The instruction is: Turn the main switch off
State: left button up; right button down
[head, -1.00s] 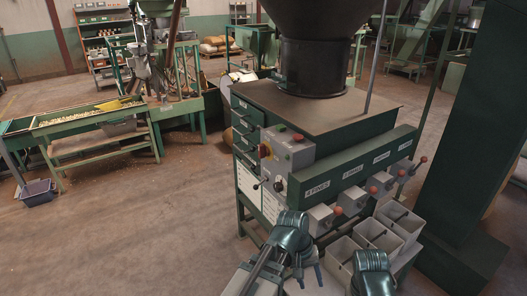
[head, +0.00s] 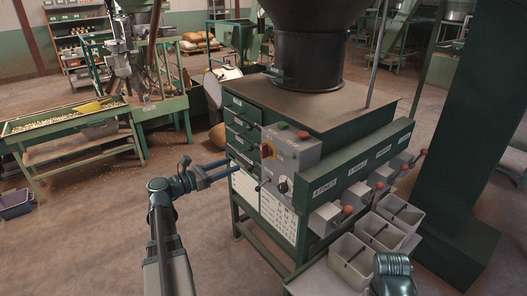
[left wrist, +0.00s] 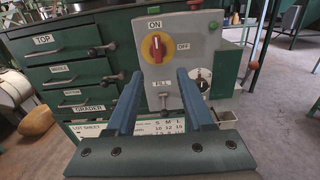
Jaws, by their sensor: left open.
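The main switch (head: 268,149) is a red handle on a yellow disc, on the grey control box (head: 300,155) at the hopper's corner. In the left wrist view the switch (left wrist: 156,47) has its handle upright, pointing at the ON label (left wrist: 154,24); the OFF label (left wrist: 183,46) is to its right. My left gripper (head: 231,172) is open and empty, left of the box and apart from it. In the left wrist view its blue fingers (left wrist: 158,82) stand either side below the switch. Only a piece of my right arm shows at bottom right; its jaws are hidden.
Below the switch are a FILL lever (left wrist: 163,97) and a black dial (left wrist: 203,80). Green and red buttons (head: 303,135) top the box. Drawers (left wrist: 72,72) with handles lie to the left. Grey bins (head: 351,258) stand at the front right.

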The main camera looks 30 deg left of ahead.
aim_at(261, 151)
pick_arm(q)
jog(key=x, duration=1.3)
jog(key=shift+w+a+r, duration=0.15)
jog(key=shift+w+r, duration=0.15)
jog(key=shift+c, duration=0.3)
grip_shut()
